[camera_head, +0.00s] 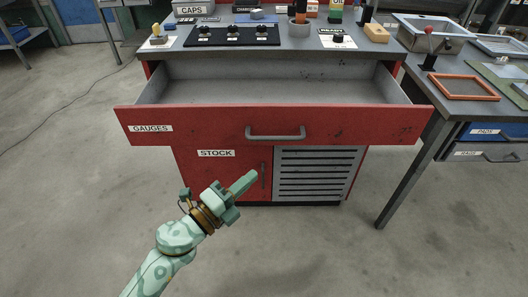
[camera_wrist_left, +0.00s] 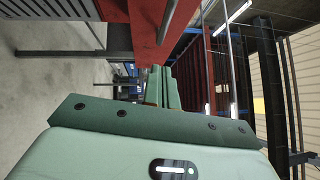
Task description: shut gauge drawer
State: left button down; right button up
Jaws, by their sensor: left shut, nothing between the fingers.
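The gauge drawer (camera_head: 350,121) is a wide red drawer labelled GAUGES, pulled well open towards me in the head view. Its grey inside (camera_head: 270,88) shows and looks empty. A grey bar handle (camera_head: 275,134) is on the middle of its front. My left gripper (camera_head: 248,180) is shut and empty, in front of the cabinet, lower than the drawer front and left of the handle in the picture. In the left wrist view the shut fingers (camera_wrist_left: 162,88) point ahead, with the red drawer front (camera_wrist_left: 150,30) and its handle (camera_wrist_left: 168,18) above them. My right gripper is not in view.
Below the drawer are a red STOCK door (camera_head: 215,170) and a grey louvred panel (camera_head: 318,174). The cabinet top (camera_head: 285,43) carries several small items. A second table (camera_head: 425,95) stands close on the right. The floor at the left is clear apart from a thin cable.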

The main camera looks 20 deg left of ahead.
pick_arm(q)
jog(key=w+d+r, duration=0.1)
jog(key=w, duration=0.7)
jog(key=shift+w+d+r, duration=0.15)
jog(key=shift+w+d, duration=0.1)
jog(key=shift+w, duration=0.15)
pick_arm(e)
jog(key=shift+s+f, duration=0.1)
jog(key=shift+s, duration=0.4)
pick_arm(q)
jog(key=shift+w+b, duration=0.1)
jog(key=shift+b, duration=0.2)
